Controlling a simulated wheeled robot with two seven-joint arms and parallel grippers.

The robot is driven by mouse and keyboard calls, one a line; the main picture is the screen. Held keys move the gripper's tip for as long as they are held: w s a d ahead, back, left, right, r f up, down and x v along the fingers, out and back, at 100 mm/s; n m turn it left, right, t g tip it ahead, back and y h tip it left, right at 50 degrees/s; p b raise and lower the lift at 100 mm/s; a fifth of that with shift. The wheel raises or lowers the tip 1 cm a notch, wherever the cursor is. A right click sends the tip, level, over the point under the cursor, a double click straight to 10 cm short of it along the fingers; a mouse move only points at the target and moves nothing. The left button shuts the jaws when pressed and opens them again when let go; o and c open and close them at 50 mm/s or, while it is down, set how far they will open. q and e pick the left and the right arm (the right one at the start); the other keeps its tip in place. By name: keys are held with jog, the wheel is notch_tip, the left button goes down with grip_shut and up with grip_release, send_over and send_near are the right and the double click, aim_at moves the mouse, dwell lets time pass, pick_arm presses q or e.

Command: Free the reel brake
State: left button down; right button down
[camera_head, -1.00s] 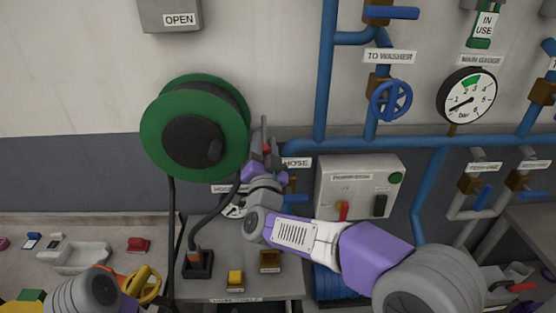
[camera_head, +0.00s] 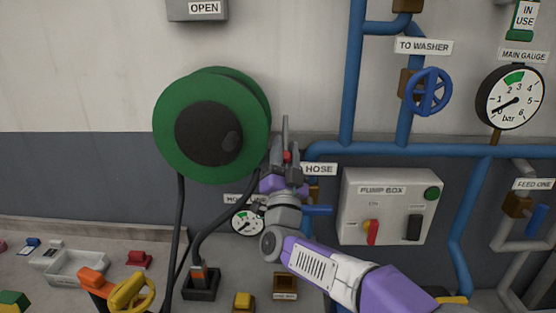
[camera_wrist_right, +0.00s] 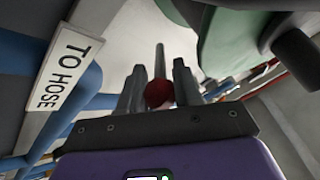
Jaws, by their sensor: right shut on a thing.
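The green hose reel (camera_head: 212,124) with its dark hub hangs on the wall, left of centre in the head view. The brake lever, a grey rod with a red knob (camera_head: 287,156), stands upright just right of the reel. My right gripper (camera_head: 285,155) is shut on the brake lever at its red knob. In the right wrist view the red knob (camera_wrist_right: 158,94) sits between the fingers of the right gripper (camera_wrist_right: 158,90), with the grey rod beyond it. The reel's edge (camera_wrist_right: 240,40) shows there at upper right. My left gripper is not clearly in view.
Blue pipes and the pump box (camera_head: 388,206) are right of my right arm. A TO HOSE label (camera_wrist_right: 65,68) is close by in the wrist view. A small gauge (camera_head: 247,222) and black hoses hang below the reel. A white tray (camera_head: 75,267) is at lower left.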

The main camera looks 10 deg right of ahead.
jog(key=shift+f, duration=0.1)
dwell(0.4)
jog(key=c, duration=0.8)
grip_release()
jog(key=shift+b+v, duration=0.4)
jog(key=shift+v, duration=3.35)
